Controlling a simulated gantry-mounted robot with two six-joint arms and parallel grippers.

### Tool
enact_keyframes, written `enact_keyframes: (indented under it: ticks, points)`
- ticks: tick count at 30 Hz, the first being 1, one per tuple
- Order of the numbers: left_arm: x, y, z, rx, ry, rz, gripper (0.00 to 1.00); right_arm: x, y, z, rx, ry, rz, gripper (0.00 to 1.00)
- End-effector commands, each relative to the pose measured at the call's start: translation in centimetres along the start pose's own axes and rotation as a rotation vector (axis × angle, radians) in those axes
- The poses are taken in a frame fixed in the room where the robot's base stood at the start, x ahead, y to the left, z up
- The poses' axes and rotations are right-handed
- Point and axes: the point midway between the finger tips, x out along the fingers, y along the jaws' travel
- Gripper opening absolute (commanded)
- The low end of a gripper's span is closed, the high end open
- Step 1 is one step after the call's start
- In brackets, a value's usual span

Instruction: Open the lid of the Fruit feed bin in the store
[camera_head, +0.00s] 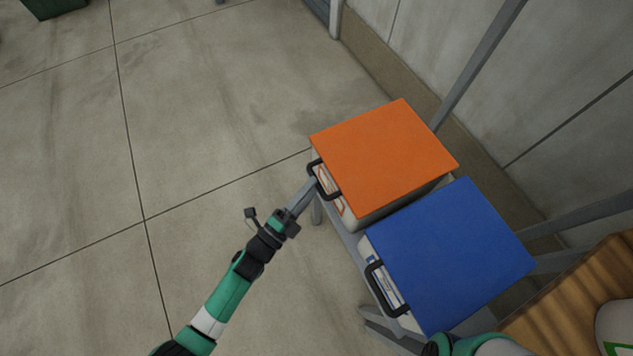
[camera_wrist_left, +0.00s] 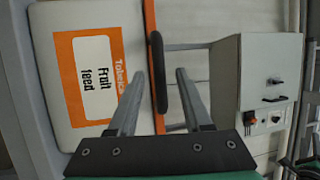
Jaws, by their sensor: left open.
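The Fruit feed bin (camera_wrist_left: 100,35) is pale with an orange-bordered "Fruit feed" label (camera_wrist_left: 92,77) in the left wrist view. In the head view its flat orange lid (camera_head: 385,150) is closed. A black handle (camera_head: 323,180) sticks out at the lid's front edge; it also shows in the left wrist view (camera_wrist_left: 157,60). My left gripper (camera_head: 310,185) is open at this handle. In the left wrist view the handle shows between the fingers (camera_wrist_left: 161,76); I cannot tell whether they touch it. My right gripper is not in view.
A bin with a closed blue lid (camera_head: 450,255) and black handle (camera_head: 383,290) stands beside the orange one. A wooden surface (camera_head: 570,300) is at lower right, and a wall (camera_head: 540,90) rises behind. Open floor (camera_head: 190,110) lies left. A grey control box (camera_wrist_left: 255,75) shows in the left wrist view.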

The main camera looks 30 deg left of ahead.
Motion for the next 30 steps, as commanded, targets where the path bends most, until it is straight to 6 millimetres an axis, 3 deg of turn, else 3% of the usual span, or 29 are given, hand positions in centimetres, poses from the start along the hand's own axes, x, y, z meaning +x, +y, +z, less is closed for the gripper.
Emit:
enact_keyframes:
  ticks: [5,14,22,30]
  points:
    - [2.2,0.1,0.0,0.000,0.000,0.000,0.50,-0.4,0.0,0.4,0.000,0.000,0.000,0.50]
    - [2.5,0.0,0.0,-0.001,-0.001,0.001,0.50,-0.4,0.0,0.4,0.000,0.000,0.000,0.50]
    - [2.5,0.0,0.0,0.000,-0.001,0.001,0.01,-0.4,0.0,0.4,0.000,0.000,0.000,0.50]
    - [2.5,0.0,0.0,0.000,-0.001,0.001,0.00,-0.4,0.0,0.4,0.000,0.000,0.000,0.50]
